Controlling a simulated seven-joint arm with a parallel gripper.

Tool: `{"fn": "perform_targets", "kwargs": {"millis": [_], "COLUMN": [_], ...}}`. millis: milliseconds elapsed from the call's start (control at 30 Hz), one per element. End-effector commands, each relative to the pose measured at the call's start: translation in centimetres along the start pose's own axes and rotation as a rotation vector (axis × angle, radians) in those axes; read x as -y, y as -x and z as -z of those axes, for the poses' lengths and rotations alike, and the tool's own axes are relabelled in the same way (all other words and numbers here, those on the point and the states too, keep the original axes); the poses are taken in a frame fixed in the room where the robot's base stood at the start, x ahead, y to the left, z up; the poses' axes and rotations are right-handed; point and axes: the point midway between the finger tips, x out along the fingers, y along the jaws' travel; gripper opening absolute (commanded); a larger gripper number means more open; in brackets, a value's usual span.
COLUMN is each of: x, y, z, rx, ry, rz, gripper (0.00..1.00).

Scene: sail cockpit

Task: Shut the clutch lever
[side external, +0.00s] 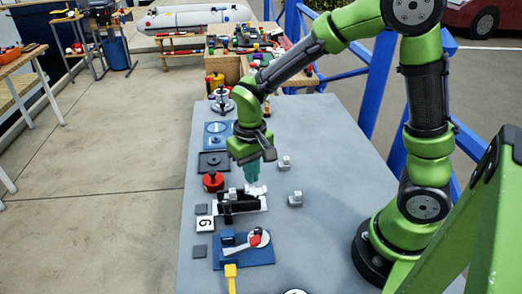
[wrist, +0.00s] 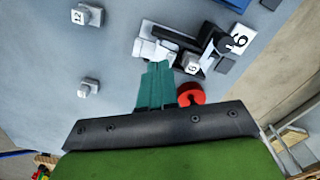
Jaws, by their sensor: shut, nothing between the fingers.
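A black and white fitting that looks like the clutch (side external: 238,206) is fixed on the grey table below my gripper. Its white lever part (side external: 256,190) appears raised at the right end, close to my fingertips. In the wrist view the clutch (wrist: 185,42) lies just beyond the fingertips, with a white piece (wrist: 148,50) right by them. My gripper (side external: 252,181) has teal fingers held together and points down. The fingers (wrist: 157,66) look empty. I cannot tell whether they touch the lever, and they hide part of it in the wrist view.
A red round knob (side external: 213,181) stands left of my gripper; it shows beside the fingers in the wrist view (wrist: 191,95). Small numbered grey blocks (side external: 284,163) (side external: 295,199) stand to the right. A blue plate with a white lever (side external: 262,256) is nearer the camera. The table's right half is mostly clear.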

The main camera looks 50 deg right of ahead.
Motion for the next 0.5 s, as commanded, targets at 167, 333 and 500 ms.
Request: {"fn": "perform_targets", "kwargs": {"millis": [167,333,500], "x": [0.0,0.01,0.0], "y": [-0.3,-0.55,-0.82], "z": [0.0,-0.01,-0.02], "rx": [0.0,0.001,0.001], "ry": [0.0,-0.001,-0.001], "rz": [0.0,0.0,0.0], "gripper": [0.0,0.0,0.0]}}
